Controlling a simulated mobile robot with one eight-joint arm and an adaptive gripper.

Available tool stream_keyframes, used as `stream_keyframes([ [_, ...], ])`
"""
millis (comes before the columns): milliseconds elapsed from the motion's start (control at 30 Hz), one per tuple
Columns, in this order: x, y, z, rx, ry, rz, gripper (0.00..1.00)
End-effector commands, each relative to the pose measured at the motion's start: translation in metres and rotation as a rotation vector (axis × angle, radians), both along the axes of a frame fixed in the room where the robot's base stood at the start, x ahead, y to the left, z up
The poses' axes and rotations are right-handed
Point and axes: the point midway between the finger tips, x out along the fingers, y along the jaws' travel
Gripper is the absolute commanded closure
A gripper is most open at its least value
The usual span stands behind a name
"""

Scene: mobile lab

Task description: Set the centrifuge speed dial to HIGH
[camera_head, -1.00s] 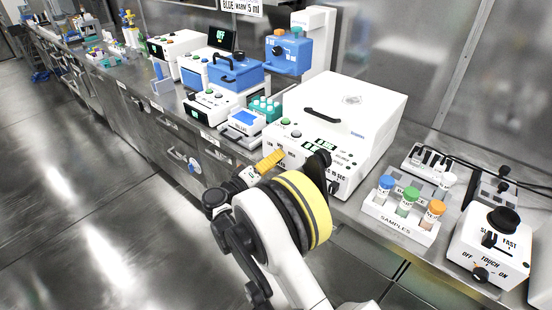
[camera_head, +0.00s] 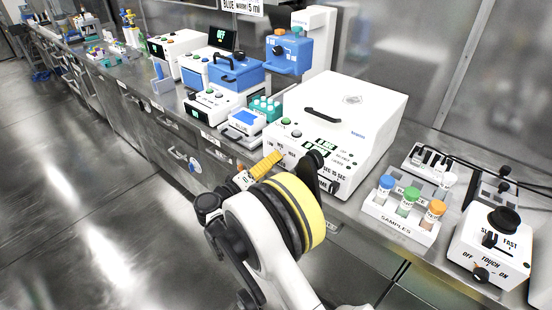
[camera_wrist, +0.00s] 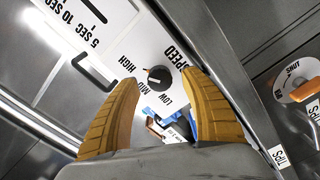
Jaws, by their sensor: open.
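The centrifuge (camera_head: 365,110) is a white box with a black lid handle, in the middle right of the head view. Its speed dial (camera_wrist: 159,78) is a small black knob in the wrist view, beside the printed words LOW, MID and HIGH. A white mark on the knob seems to face MID, though it is small. My gripper (camera_wrist: 160,79) is open, with one yellow finger on each side of the dial. I cannot tell if the fingers touch it. In the head view my gripper (camera_head: 266,165) is at the centrifuge's front panel, and my arm hides part of that panel.
A samples rack (camera_head: 400,220) with capped tubes stands right of the centrifuge. A white device with a black cup and a touch knob (camera_head: 490,250) is farther right. Blue and white instruments crowd the bench to the left. The floor in front is clear.

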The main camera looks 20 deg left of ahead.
Motion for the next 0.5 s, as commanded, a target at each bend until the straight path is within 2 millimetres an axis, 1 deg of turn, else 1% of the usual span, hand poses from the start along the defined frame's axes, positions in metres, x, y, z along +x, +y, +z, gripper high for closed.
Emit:
stream_keyframes([
  [33, -0.011, 0.006, 0.000, 0.000, 0.000, 0.002, 0.46],
  [100, -0.027, 0.012, 0.000, 0.000, 0.000, 0.004, 0.46],
  [300, -0.065, 0.028, 0.000, 0.000, 0.000, 0.002, 0.46],
  [400, -0.078, 0.033, 0.000, 0.000, 0.000, 0.002, 0.46],
  [500, -0.085, 0.035, 0.000, 0.000, 0.000, 0.001, 0.46],
])
